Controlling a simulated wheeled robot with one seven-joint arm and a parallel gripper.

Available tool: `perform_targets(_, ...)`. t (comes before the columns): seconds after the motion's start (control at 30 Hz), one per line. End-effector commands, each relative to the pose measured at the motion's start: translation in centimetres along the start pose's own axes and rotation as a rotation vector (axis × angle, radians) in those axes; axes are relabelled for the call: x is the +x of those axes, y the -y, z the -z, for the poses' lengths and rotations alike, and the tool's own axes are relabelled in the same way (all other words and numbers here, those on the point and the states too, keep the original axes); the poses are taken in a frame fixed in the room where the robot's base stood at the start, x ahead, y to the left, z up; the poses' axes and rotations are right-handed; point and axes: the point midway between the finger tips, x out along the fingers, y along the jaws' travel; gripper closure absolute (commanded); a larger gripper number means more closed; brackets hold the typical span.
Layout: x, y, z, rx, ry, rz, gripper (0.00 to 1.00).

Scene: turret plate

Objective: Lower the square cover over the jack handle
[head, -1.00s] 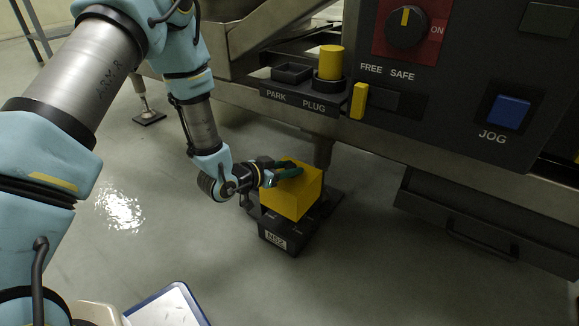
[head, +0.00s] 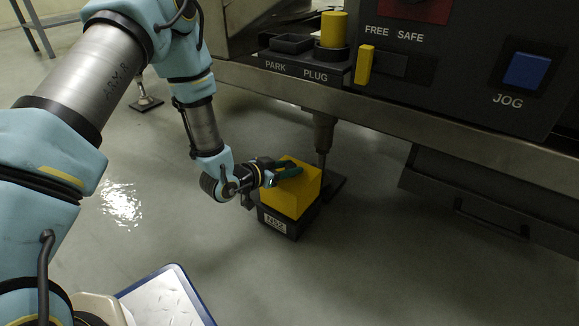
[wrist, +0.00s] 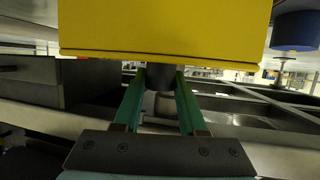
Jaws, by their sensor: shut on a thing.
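The square cover is a yellow box (head: 293,196), upright, in the head view. It sits over a black base with a white label (head: 275,224) on the floor; I cannot tell whether it is fully seated. The jack handle does not show; the cover and base hide that spot. My gripper (head: 287,170) is shut on the top of the cover, reaching in from the left. In the wrist view the green fingers (wrist: 158,100) run up to the yellow cover (wrist: 165,28), which fills the top of the picture.
A metal leg (head: 323,135) stands on a dark foot just behind the cover. The control panel's metal rail (head: 400,118) runs above and behind it. A dark drawer unit (head: 480,205) is at the right. The floor in front is clear.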

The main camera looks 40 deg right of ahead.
Motion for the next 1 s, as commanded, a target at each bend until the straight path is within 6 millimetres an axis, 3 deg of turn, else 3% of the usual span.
perform_targets(0.9,-0.34,-0.01,-0.36,-0.001,-0.001,0.0,1.0)
perform_targets(0.93,-0.34,-0.01,-0.36,-0.001,-0.001,0.0,0.56)
perform_targets(1.0,-0.34,-0.01,-0.36,0.0,-0.001,0.0,0.48)
